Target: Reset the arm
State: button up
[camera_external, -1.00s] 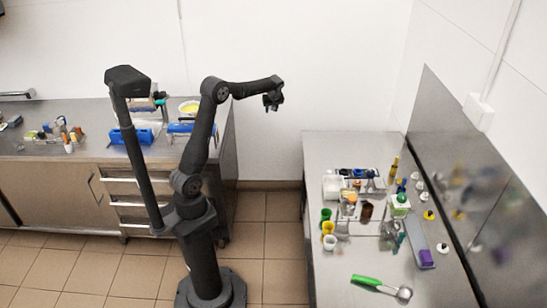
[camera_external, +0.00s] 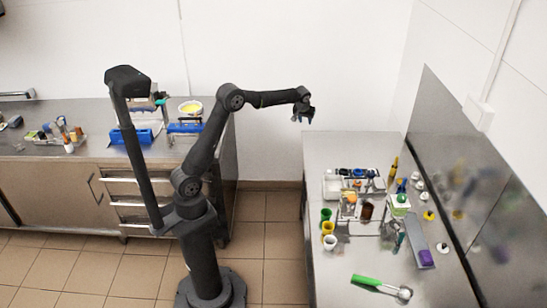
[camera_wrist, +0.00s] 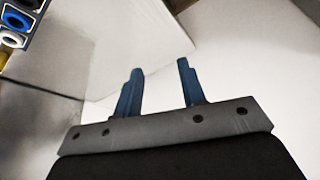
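My gripper (camera_external: 303,117) hangs in the air at the end of my outstretched arm, above and beyond the far left corner of the right steel counter (camera_external: 325,270). In the wrist view my gripper (camera_wrist: 158,82) shows two blue fingers standing apart with a clear gap between them. Nothing is between the fingers, and nothing touches them.
The right counter holds a rack, green (camera_external: 326,214), yellow and white cups, a purple-ended box (camera_external: 426,258) and a green-handled scoop (camera_external: 367,281). The left counter (camera_external: 95,115) carries blue holders and a bowl (camera_external: 190,107). Tiled floor lies between the counters.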

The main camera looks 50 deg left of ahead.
jog(key=d+m+h, duration=0.1)
jog(key=d+m, duration=0.1)
jog(key=d, duration=0.4)
jog(key=shift+w+d+f, duration=0.2)
jog(key=shift+w+f, duration=0.15)
jog(key=shift+w, duration=0.1)
